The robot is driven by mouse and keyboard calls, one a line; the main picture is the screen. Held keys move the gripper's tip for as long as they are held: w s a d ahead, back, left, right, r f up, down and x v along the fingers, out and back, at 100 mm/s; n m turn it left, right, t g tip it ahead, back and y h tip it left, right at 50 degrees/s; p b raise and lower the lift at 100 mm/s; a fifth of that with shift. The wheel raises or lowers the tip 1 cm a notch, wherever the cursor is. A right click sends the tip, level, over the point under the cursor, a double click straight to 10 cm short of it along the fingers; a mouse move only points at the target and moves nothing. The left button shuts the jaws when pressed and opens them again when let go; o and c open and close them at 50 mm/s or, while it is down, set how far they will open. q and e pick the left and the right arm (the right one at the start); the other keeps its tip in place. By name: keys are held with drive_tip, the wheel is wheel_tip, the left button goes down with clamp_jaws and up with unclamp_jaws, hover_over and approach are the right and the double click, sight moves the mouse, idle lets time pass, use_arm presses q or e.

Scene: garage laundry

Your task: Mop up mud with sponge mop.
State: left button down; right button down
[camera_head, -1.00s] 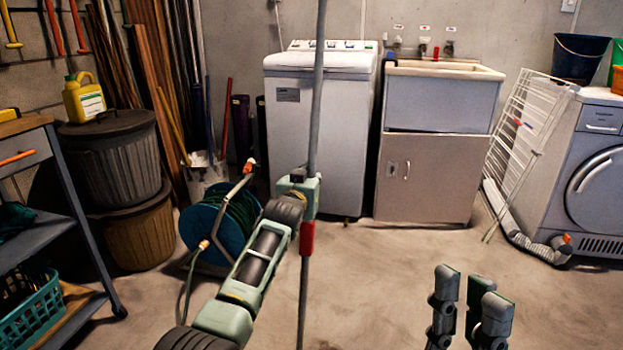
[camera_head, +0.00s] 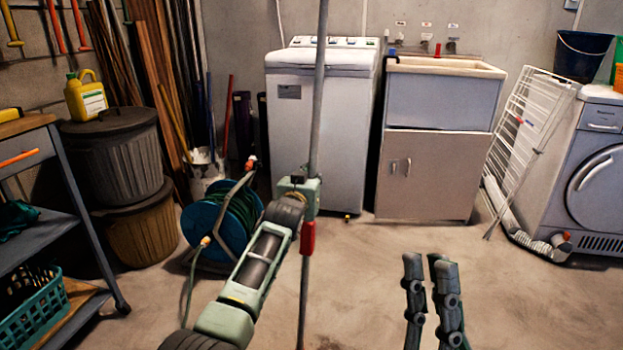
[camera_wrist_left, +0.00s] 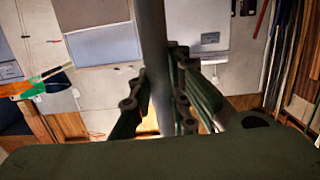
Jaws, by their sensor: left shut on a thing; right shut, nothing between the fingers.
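The mop's grey handle (camera_head: 319,100) stands nearly upright, leaning slightly, with a red collar (camera_head: 308,237) below my gripper. My left gripper (camera_head: 302,188) is shut around the handle. In the left wrist view the handle (camera_wrist_left: 154,55) runs up between the left gripper's fingers (camera_wrist_left: 157,98). The mop's sponge head is below the picture and hidden. A small dark patch shows on the floor at the bottom edge; I cannot tell whether it is mud. My right gripper (camera_head: 426,262) is shut and empty, pointing up at the lower right, apart from the mop.
A hose reel (camera_head: 222,225) stands on the floor behind my left arm. A washing machine (camera_head: 318,130), sink cabinet (camera_head: 424,175), drying rack (camera_head: 517,140) and front-loading machine (camera_head: 597,185) line the back. A trolley (camera_head: 85,215) is at left. The middle floor (camera_head: 375,265) is clear.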

use_arm(q)
drive_tip(key=shift+s+r+p, duration=0.3)
drive_tip(key=shift+s+p, duration=0.05)
drive_tip(key=shift+p, duration=0.45)
drive_tip(key=shift+s+a+p, duration=0.15)
drive_tip(key=shift+s+p, duration=0.1)
drive_tip(key=shift+p, duration=0.35)
use_arm(e)
drive_tip(key=w+a+f+g+h, duration=0.1)
drive_tip(key=w+f+g, duration=0.4)
drive_tip(key=w, duration=0.2)
drive_tip(key=shift+f+h, duration=0.2)
drive_tip(key=shift+h, duration=0.2)
drive_tip(key=shift+w, duration=0.1)
